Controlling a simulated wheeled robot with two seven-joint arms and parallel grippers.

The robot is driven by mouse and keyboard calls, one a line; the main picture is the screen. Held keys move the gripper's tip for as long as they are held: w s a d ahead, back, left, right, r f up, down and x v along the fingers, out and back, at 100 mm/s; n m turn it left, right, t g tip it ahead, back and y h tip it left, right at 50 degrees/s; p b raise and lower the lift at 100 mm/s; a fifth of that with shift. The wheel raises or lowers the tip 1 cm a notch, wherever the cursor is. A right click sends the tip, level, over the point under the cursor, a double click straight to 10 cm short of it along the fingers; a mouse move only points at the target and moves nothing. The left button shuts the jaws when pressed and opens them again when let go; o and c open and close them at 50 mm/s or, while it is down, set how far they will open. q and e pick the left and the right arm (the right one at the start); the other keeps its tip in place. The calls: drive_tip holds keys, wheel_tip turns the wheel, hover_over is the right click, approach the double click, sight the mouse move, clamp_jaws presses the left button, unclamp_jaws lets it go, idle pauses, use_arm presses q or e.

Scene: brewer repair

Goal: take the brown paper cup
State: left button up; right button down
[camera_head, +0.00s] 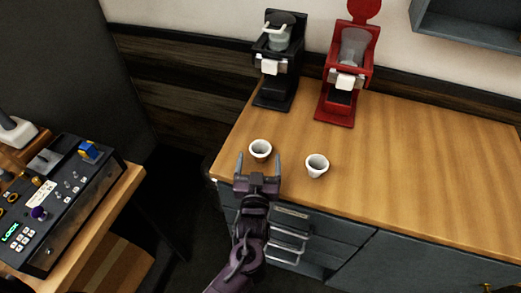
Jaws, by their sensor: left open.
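Two small cups stand upright on the wooden counter, near its left front part. The left cup (260,150) and the right cup (317,165) both look whitish outside with darker insides; neither clearly shows as brown. My left gripper (258,162) is open at the counter's front edge, with its two fingers pointing toward the left cup. The cup appears between or just beyond the fingertips; I cannot tell whether they touch it. The right cup stands to the right of the fingers. My right gripper is out of view.
A black brewer (277,65) and a red brewer (345,75) stand at the back of the counter (440,165). The counter's right side is clear. A control panel (60,195) sits on a separate table at left, across a gap. Drawers with handles lie below the counter.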

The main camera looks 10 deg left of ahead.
sight(260, 157)
use_arm(q)
drive_tip(key=w+p, duration=0.1)
drive_tip(key=w, duration=0.3)
drive_tip(key=shift+a+r, duration=0.1)
drive_tip(key=shift+w, duration=0.15)
drive_tip(key=c, duration=1)
drive_tip(key=shift+c, duration=0.2)
